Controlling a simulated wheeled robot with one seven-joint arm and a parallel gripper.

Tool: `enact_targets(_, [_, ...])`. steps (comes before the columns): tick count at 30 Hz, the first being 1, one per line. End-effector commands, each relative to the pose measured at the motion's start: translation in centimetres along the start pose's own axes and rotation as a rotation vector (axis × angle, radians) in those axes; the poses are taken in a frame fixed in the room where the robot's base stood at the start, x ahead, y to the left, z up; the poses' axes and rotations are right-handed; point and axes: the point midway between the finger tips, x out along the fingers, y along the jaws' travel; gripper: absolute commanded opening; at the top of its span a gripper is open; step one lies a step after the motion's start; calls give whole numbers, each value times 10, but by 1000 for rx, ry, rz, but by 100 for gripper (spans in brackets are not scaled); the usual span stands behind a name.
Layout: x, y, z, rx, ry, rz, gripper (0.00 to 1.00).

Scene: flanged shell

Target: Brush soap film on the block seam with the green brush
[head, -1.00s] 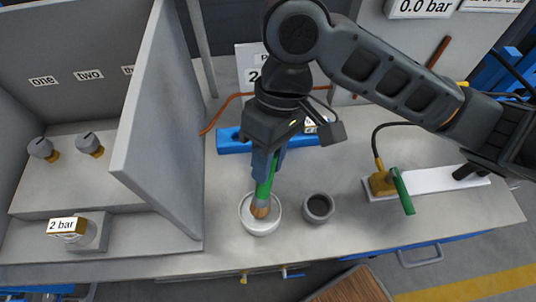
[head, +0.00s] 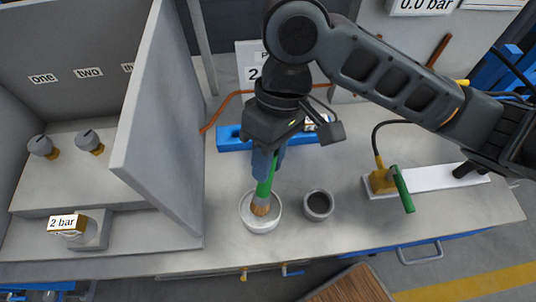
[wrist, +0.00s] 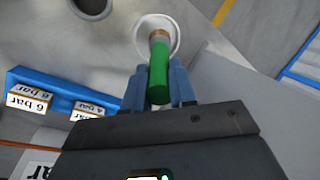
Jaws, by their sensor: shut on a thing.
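My gripper (head: 266,160) is shut on the green brush (head: 265,184), which points downward. Its brown bristle end is inside the white bowl (head: 248,222) on the bench. The wrist view shows the green handle (wrist: 159,72) between my fingers (wrist: 160,88) and the white bowl (wrist: 176,42) beyond it. A block (head: 97,228) with a "2 bar" label stands on the low step at the left; its seam is too small to make out. Whether the bristles touch the bowl's floor cannot be told.
A dark grey cup (head: 318,205) stands just right of the bowl. A grey partition (head: 165,130) rises between bowl and block. A blue tray (head: 232,142) with labelled pieces lies behind. A green-handled valve (head: 403,190) is at the right. The bench front edge is close.

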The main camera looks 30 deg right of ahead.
Motion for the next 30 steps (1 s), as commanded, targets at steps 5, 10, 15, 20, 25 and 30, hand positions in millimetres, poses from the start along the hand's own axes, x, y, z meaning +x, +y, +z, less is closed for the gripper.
enact_targets(5, [2,1,0,0,0,0,0])
enact_targets(10, [4,1,0,0,0,-1,0])
enact_targets(15, [5,2,0,0,0,-1,0])
enact_targets(20, [5,2,-1,0,0,-1,0])
enact_targets(25, [5,2,-1,0,0,0,0])
enact_targets(30, [6,2,-1,0,0,0,0])
